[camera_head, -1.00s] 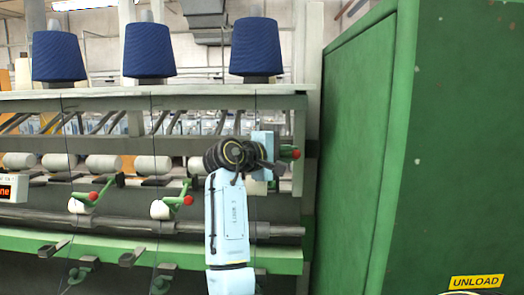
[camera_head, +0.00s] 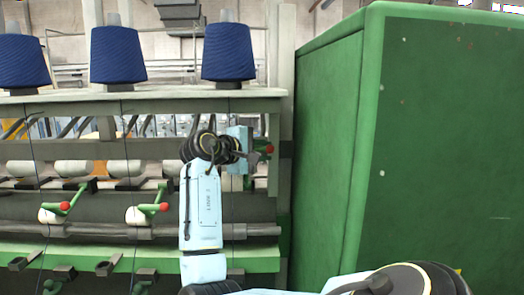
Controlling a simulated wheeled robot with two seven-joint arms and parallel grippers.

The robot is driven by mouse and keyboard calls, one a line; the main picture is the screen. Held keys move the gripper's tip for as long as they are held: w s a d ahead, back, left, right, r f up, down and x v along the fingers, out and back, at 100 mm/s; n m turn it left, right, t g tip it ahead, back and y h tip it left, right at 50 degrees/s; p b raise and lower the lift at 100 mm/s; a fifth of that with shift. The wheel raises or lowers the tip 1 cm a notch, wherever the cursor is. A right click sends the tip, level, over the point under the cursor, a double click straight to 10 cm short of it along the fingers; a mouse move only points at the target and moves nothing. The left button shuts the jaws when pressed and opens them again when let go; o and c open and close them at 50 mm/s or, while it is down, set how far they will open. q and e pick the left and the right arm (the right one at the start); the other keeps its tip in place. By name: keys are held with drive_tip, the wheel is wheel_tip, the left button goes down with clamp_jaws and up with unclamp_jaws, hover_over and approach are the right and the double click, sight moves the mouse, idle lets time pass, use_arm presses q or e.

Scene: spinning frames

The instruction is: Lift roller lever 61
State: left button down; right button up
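Two other levers, a middle one (camera_head: 155,207) and a left one (camera_head: 67,204), stand clear of my arm, each by a white roller. I cannot read any lever numbers. My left gripper is out of view.
Blue yarn cones (camera_head: 228,52) stand on the top shelf. White bobbins (camera_head: 74,167) line the rail below. A large green cabinet (camera_head: 335,150) stands close on the right of the frame's end. A green rail (camera_head: 130,262) runs below the rollers.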

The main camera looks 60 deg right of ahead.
drive_tip(key=shift+o, duration=0.9)
drive_tip(key=b+v, duration=0.3)
drive_tip(key=v, duration=1)
drive_tip(key=shift+a, duration=0.2)
drive_tip(key=shift+w, duration=0.1)
